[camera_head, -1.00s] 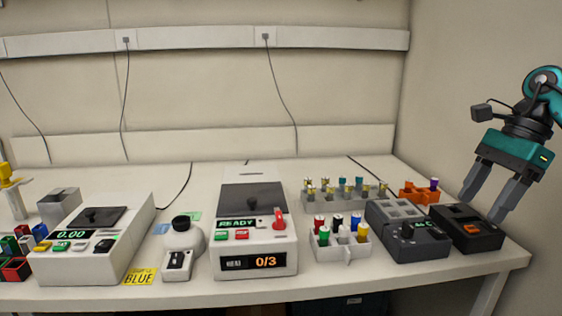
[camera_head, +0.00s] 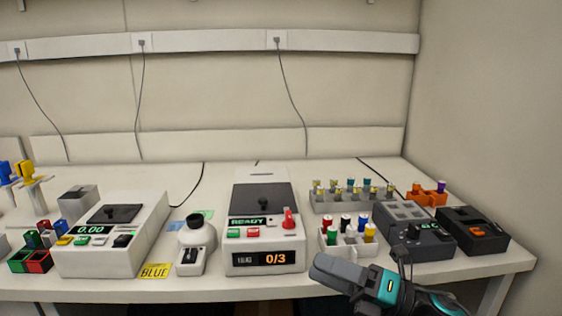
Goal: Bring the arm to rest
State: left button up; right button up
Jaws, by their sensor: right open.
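My right gripper (camera_head: 322,268) is in the lower right of the head view, in front of the bench's front edge. Its grey fingers point left, and its teal body (camera_head: 390,288) lies to their right. The fingers overlap from this side, and nothing shows between them. The gripper covers part of the bench edge below the rack of capped vials (camera_head: 330,250). My left gripper is not in view.
The white bench (camera_head: 215,290) holds a device reading READY and 0/3 (camera_head: 265,242), a device reading 0.00 (camera_head: 130,250), a vortex-like unit (camera_head: 197,232), a grey block device (camera_head: 430,240) and a black box with an orange part (camera_head: 480,235). The bench's back strip is mostly clear.

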jog(key=s+d+f+m+t+h, duration=0.3)
jog(key=f+m+t+h, duration=0.35)
jog(key=m, duration=0.65)
jog(key=s+d+f+m+t+h, duration=0.25)
jog(key=f+m+h, duration=0.55)
jog(key=m, duration=0.6)
jog(key=s+d+f+m+g+h+p, duration=0.1)
jog(key=s+d+f+m+g+h, duration=0.2)
jog(key=s+f+m, duration=0.5)
jog(key=s+d+f+g, duration=0.1)
jog(key=s+f+g, duration=0.1)
jog(key=s+f, duration=0.2)
jog(key=shift+s+d+m, duration=0.15)
jog(key=shift+s+m, duration=0.05)
jog(key=shift+m, duration=0.2)
